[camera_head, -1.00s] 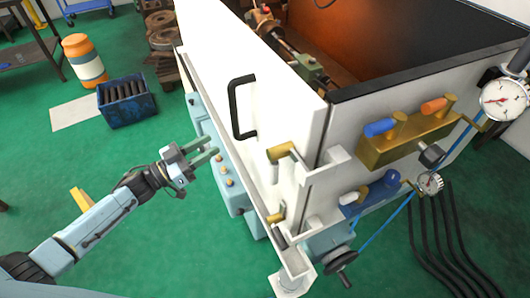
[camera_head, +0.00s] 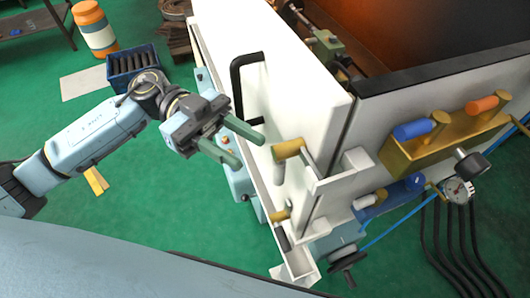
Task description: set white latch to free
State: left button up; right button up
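A white-handled lever (camera_head: 365,202) sits on a blue block (camera_head: 393,204) low on the machine's right-hand face, beside a blue knob (camera_head: 414,182); I take this lever to be the white latch. It is small, and its exact setting is hard to tell. My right gripper is not in view.
The white door (camera_head: 290,75) carries a black pull handle (camera_head: 235,85). A brass block (camera_head: 435,145) with a blue handle (camera_head: 412,130) and an orange handle (camera_head: 481,105) is above the blue block. A black handwheel (camera_head: 347,259) is below.

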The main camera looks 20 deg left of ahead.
pick_arm(q)
jog(key=x, duration=0.5)
grip_shut()
dwell(0.3)
